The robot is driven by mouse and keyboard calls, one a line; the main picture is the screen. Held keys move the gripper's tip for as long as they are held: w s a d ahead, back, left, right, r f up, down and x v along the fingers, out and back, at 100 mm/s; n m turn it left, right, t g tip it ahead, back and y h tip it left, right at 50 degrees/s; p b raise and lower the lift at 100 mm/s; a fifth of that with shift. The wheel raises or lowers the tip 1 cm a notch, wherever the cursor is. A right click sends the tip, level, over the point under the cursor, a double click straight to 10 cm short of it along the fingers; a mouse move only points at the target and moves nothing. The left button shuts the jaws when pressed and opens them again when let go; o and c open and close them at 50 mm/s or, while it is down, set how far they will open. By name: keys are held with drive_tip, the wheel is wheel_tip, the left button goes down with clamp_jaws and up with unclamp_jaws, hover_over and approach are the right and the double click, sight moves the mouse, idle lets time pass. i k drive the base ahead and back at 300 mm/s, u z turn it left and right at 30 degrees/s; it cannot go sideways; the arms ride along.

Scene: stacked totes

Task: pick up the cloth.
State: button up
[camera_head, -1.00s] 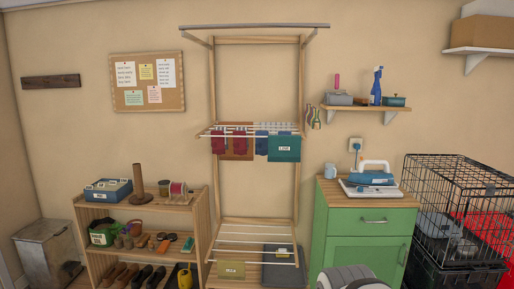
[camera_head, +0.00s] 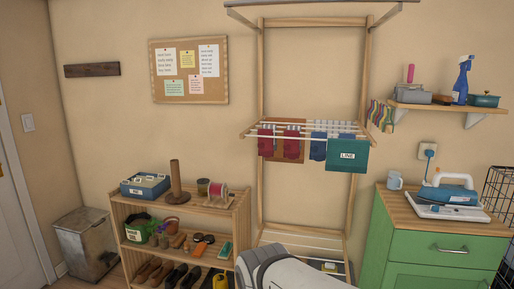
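Several cloth items hang on a white-barred drying rack (camera_head: 300,133) on the wooden frame in the middle. They are red sock-like pieces (camera_head: 266,143), a brown cloth (camera_head: 290,128) behind them, blue sock-like pieces (camera_head: 318,147) and a teal cloth or panel (camera_head: 346,155) with a white label. Striped, colourful cloth-like pieces (camera_head: 380,115) hang under the right wall shelf. I cannot tell which one is the task's cloth. A white and grey part of my arm shows at the bottom middle, below the rack. My gripper's fingers are not in view.
A shoe shelf (camera_head: 185,212) with a blue box and spool stands left of the frame. A green cabinet (camera_head: 437,240) with an iron and mug stands right. A metal bin (camera_head: 86,243) is at far left. My arm partly hides the frame's lower tier.

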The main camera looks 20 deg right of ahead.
sight(345, 155)
drive_tip(key=z, duration=0.25)
drive_tip(key=i, duration=0.85)
drive_tip(key=z, duration=0.55)
